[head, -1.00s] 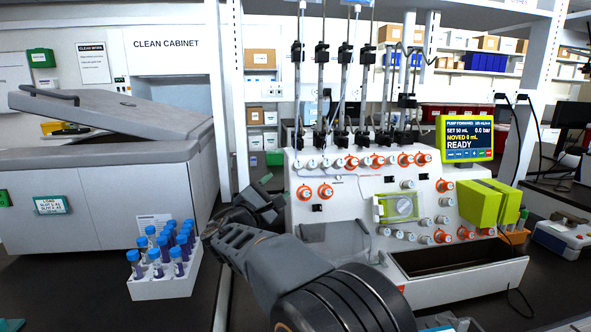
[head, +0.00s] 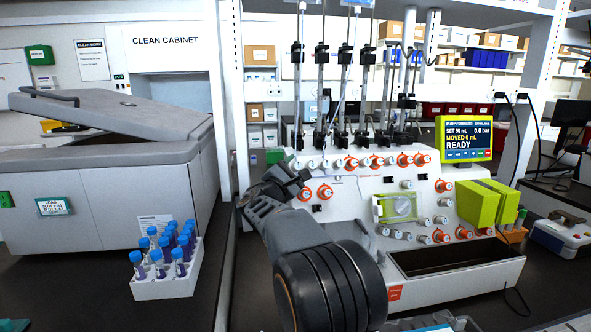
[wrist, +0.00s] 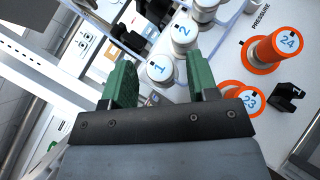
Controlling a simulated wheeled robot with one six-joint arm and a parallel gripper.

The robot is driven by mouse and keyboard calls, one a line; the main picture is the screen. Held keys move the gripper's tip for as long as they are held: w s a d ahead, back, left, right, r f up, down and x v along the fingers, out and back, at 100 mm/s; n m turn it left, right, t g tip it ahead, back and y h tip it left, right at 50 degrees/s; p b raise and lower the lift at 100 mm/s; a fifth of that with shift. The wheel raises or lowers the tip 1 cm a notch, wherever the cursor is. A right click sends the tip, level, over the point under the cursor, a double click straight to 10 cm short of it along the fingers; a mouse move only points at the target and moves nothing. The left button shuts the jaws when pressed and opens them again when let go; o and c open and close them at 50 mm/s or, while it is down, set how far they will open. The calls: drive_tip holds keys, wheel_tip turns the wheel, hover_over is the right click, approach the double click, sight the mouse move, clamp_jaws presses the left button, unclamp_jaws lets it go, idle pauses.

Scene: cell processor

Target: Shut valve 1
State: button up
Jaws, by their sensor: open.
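Valve 1 (wrist: 160,69) is a white round knob with a blue number on its face. In the wrist view it lies between the tips of my gripper's green fingers (wrist: 162,80), which are apart and not closed on it. Whether either finger touches it I cannot tell. In the head view, my gripper (head: 289,177) is at the upper left of the white cell processor (head: 345,213), just below the left end of the top valve row, where valve 1 (head: 298,163) shows.
Valve 2 (wrist: 184,31) is close beside valve 1. Orange-ringed valves 23 (wrist: 250,99) and 24 (wrist: 287,42) stick out at the right of the wrist view. A white rack of tubes (head: 166,286) stands left on the bench. The screen (head: 468,140) reads READY.

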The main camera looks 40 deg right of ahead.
drive_tip(key=c, duration=0.9)
